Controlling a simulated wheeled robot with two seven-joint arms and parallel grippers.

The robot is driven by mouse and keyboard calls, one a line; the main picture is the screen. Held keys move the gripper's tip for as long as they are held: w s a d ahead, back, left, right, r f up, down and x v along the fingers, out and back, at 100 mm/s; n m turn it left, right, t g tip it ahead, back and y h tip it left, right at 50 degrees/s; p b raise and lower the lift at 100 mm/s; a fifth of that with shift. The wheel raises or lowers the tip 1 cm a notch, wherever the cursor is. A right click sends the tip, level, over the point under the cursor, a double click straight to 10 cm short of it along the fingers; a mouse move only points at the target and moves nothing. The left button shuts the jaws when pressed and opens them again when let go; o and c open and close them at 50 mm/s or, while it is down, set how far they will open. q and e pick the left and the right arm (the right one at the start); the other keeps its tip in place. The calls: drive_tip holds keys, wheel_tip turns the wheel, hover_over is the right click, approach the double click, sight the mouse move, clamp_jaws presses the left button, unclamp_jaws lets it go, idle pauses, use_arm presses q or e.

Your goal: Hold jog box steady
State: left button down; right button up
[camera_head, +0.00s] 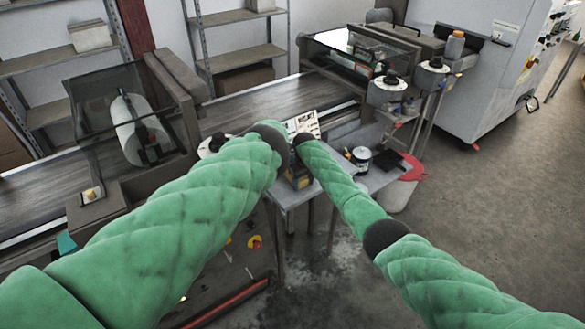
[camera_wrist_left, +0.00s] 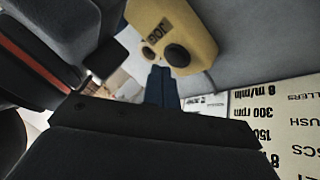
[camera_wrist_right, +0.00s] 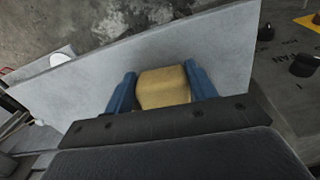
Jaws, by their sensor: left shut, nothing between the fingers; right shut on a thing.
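The yellow jog box (camera_wrist_left: 172,30) shows at the top of the left wrist view, with two dark round buttons and a JOG label. My left gripper (camera_wrist_left: 160,72) is shut and empty, its blue fingertips close to the lower button; I cannot tell whether they touch it. In the right wrist view, my right gripper (camera_wrist_right: 160,76) is shut on the jog box (camera_wrist_right: 163,88), with one blue finger on each side. In the head view both arms meet over the small table, and the wrists mostly hide the grippers and the box.
A grey side table (camera_head: 375,178) carries a dark-lidded can (camera_head: 361,156) and other small items. A printed sheet with speed figures (camera_wrist_left: 290,125) lies close by the left gripper. The conveyor (camera_head: 265,105) runs behind. A bin with a red rim (camera_head: 412,168) stands at the right.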

use_arm(q)
drive_tip(key=shift+r, duration=0.1)
drive_tip(key=shift+r, duration=2.4)
idle(1.0)
